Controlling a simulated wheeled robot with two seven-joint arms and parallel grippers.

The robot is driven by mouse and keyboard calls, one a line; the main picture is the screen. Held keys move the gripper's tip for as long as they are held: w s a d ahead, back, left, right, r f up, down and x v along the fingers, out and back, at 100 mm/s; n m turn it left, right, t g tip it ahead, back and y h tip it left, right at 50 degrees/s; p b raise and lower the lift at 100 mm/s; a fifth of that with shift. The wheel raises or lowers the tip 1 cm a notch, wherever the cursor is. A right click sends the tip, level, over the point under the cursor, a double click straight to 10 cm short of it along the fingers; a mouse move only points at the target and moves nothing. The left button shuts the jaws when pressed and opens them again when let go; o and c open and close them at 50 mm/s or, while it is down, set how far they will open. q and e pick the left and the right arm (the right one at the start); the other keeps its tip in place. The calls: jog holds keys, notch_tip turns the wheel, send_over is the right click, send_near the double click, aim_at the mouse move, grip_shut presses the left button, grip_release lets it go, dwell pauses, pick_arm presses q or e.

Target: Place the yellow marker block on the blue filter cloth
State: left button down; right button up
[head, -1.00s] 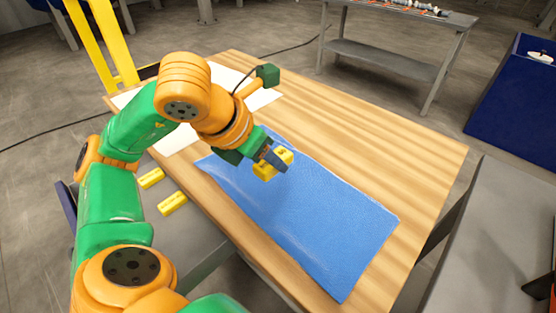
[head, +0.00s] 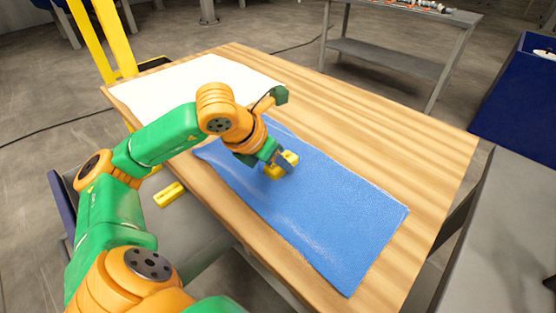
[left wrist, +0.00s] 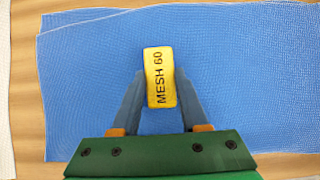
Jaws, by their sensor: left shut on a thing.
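The yellow marker block (head: 282,165) is between the fingers of my left gripper (head: 278,163), over the upper part of the blue filter cloth (head: 320,215). The left wrist view shows the block (left wrist: 159,77) with "MESH 60" on its face and my left gripper (left wrist: 159,95) shut on its sides. The blue cloth (left wrist: 250,90) fills most of the space behind it. I cannot tell whether the block touches the cloth. My right gripper is not in view.
The cloth lies on a wooden table (head: 400,140), with a white sheet (head: 160,85) at its far left. Another yellow block (head: 169,194) lies off the table's left side. A grey bench (head: 385,65) and a blue bin (head: 510,95) stand beyond.

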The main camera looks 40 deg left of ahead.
pick_arm(q)
jog(key=shift+s+f, duration=0.2)
jog(key=shift+f, duration=0.3)
jog(key=shift+c, duration=2.1)
grip_release()
jog(key=shift+s+d, duration=0.15)
jog(key=shift+r+p, duration=0.55)
jog(key=shift+r, duration=0.1)
jog(key=p+v, duration=0.1)
jog(key=v, duration=1)
jog(key=shift+a+r, duration=0.25)
jog(key=shift+r, duration=0.15)
jog(key=shift+r, duration=0.15)
